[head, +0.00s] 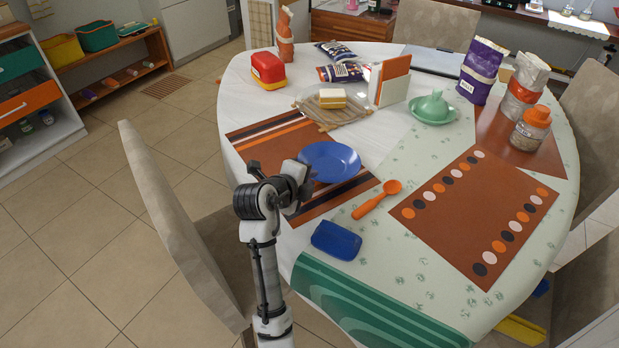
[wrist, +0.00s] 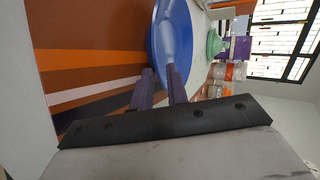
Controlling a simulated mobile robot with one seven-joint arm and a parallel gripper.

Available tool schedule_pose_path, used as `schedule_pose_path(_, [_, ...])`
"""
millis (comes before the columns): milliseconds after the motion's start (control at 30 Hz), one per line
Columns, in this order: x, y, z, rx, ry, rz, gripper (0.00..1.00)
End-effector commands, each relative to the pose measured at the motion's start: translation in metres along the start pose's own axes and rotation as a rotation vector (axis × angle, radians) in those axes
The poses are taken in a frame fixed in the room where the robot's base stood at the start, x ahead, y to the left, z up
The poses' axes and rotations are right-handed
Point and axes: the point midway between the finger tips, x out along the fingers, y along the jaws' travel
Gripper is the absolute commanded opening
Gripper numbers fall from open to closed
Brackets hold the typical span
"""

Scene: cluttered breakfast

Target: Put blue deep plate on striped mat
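The blue deep plate (head: 330,161) is over the striped mat in the head view. The striped mat (head: 262,142) is brown with black, orange and white stripes and lies at the table's left edge. My gripper (head: 303,180) is at the plate's near left rim. In the wrist view the plate (wrist: 176,38) is seen nearly edge-on, with its rim between my two close-set fingers (wrist: 161,84). One finger lies on the mat side and the other on the upper side. The mat (wrist: 90,55) fills the left of that view. I cannot tell whether the plate touches the mat.
An orange spoon (head: 377,199) and a blue container (head: 336,240) lie nearby. A chair (head: 180,220) stands at the left table edge.

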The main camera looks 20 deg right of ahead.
Motion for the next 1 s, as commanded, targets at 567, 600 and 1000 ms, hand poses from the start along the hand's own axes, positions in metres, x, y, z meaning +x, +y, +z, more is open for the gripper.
schedule_pose_path(567, [-0.018, 0.000, 0.000, 0.000, -0.001, 0.000, 0.15])
schedule_pose_path(600, [-0.019, 0.000, 0.000, 0.000, -0.001, 0.000, 0.15])
schedule_pose_path(1000, [-0.030, 0.000, 0.000, 0.000, 0.000, 0.000, 0.15])
